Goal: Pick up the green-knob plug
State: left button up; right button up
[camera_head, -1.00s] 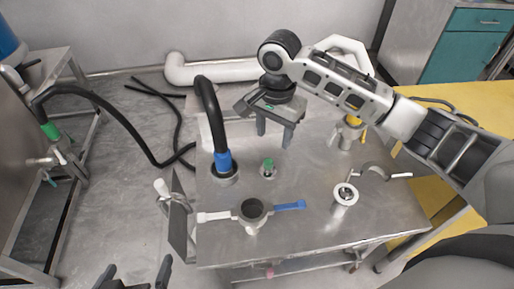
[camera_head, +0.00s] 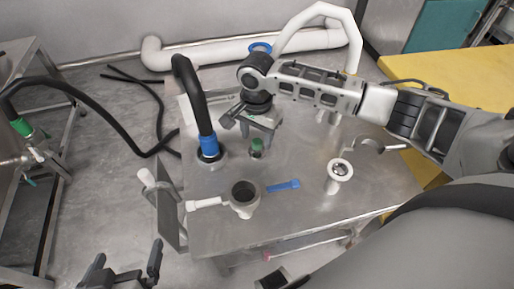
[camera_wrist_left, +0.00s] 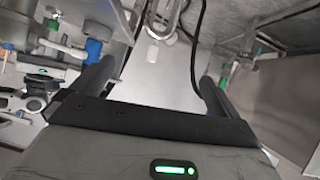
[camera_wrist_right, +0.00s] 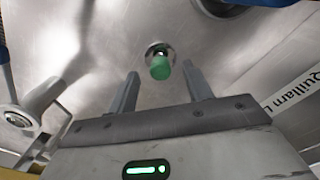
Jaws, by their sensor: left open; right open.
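The green-knob plug (camera_head: 256,148) stands upright on the metal table, right of the blue-collared black hose. In the right wrist view the plug (camera_wrist_right: 160,68) shows its green knob beyond and between my right fingertips, over a pale round base. My right gripper (camera_head: 262,133) is open and empty, just behind and above the plug in the head view. I cannot see any contact. My left gripper (camera_head: 127,258) is open and empty, off the table's front left corner; in the left wrist view nothing is between its fingers (camera_wrist_left: 155,72).
The black hose with blue collar (camera_head: 208,146) rises close to the plug. A cup with a white handle (camera_head: 244,194), a blue bar (camera_head: 283,186) and a white flanged cylinder (camera_head: 339,172) are nearer the front. An upright plate (camera_head: 170,205) borders the table's left side.

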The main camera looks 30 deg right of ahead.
aim_at(257, 141)
notch_tip(257, 141, down, 4)
jog(key=shift+d+f+b, duration=0.1)
jog(key=shift+b, duration=0.3)
grip_shut()
